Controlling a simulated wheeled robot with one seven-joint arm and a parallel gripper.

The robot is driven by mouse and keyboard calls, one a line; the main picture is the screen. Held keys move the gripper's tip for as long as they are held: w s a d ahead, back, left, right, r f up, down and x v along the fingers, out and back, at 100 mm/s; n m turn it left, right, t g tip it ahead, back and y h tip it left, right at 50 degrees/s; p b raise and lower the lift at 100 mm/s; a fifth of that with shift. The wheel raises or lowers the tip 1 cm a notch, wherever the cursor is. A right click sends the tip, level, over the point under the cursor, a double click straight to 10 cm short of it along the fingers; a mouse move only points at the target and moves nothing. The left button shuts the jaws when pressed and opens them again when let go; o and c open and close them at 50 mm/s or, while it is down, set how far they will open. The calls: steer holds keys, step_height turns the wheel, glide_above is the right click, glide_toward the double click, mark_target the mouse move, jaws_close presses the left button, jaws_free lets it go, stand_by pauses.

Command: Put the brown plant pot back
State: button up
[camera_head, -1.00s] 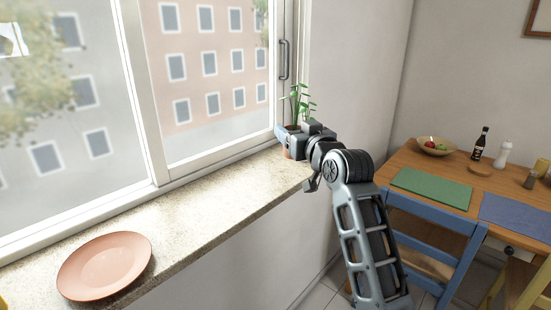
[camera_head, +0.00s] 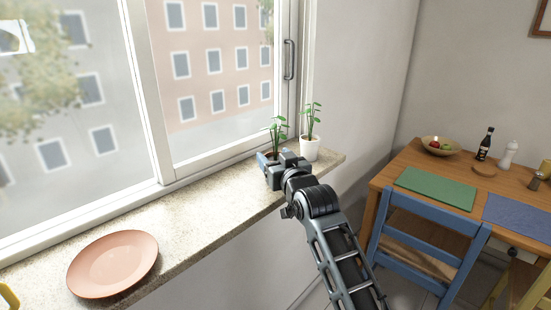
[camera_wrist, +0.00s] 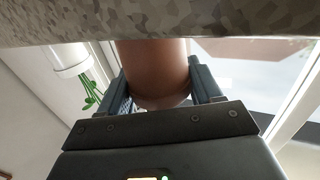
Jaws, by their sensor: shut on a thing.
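The brown plant pot (camera_wrist: 158,65) is between the two fingers of my gripper (camera_wrist: 163,85) in the wrist view, which shows the scene upside down. My gripper (camera_head: 270,160) is shut on it at the window sill (camera_head: 215,190). In the head view the pot is mostly hidden by my gripper; its green plant (camera_head: 279,132) rises above. In the wrist view the pot's base meets the sill's edge (camera_wrist: 210,22); I cannot tell whether it rests on the sill or is just above it.
A white pot (camera_head: 309,148) with a green plant stands right of my gripper, near the sill's end; it also shows in the wrist view (camera_wrist: 70,58). A pink plate (camera_head: 113,264) lies at the sill's left. Sill between plate and gripper is clear. The window (camera_head: 225,75) runs behind.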

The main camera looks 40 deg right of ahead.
steer(key=shift+f, duration=0.1)
steer(key=shift+f, duration=0.1)
steer(key=o, duration=1.2)
steer(key=shift+r, duration=0.35)
steer(key=b+v, duration=0.1)
steer(key=v, duration=1.1)
steer(key=shift+f, duration=0.15)
